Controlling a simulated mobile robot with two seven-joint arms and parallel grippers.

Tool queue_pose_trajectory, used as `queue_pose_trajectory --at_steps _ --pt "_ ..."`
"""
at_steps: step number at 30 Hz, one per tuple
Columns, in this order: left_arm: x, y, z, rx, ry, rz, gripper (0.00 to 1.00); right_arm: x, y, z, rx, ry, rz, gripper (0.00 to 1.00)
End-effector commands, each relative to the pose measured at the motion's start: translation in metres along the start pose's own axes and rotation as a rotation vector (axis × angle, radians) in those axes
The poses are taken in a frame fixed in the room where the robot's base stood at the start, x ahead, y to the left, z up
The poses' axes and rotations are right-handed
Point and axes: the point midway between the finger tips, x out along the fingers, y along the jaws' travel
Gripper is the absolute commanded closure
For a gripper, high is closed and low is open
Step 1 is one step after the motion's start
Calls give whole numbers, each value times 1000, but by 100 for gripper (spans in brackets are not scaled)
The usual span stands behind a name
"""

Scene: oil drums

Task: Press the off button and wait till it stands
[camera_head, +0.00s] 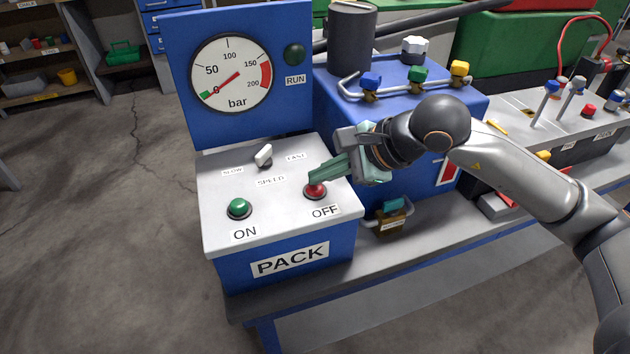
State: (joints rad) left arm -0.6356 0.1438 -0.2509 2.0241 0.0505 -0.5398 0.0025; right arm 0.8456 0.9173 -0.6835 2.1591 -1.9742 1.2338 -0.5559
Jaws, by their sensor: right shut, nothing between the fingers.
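The red off button (314,192) sits at the right of the white-topped control box (278,222), above the label OFF. My right gripper (314,181) is shut and empty, its fingertips at the top of the red button and partly covering it. They look in contact, but how far the button is pressed cannot be told. The green on button (238,208) is to the left. The pressure gauge (231,74) on the blue panel has its red needle pointing near 0. The RUN lamp (294,54) looks dark green and unlit. My left gripper is not in view.
A white speed switch (263,154) stands behind the buttons. A blue tank with colored valves (417,75) is behind my right arm. Levers (552,88) stand on the far right bench.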

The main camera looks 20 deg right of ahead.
Motion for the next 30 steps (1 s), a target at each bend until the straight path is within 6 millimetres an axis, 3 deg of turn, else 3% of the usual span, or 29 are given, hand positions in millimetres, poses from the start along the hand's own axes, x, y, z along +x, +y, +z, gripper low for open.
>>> queue_pose_trajectory --at_steps 17,30 --pt "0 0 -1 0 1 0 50 1 1 -1 1 4 4 100" --pt "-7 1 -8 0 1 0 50 -13 -9 9 1 2 2 100"
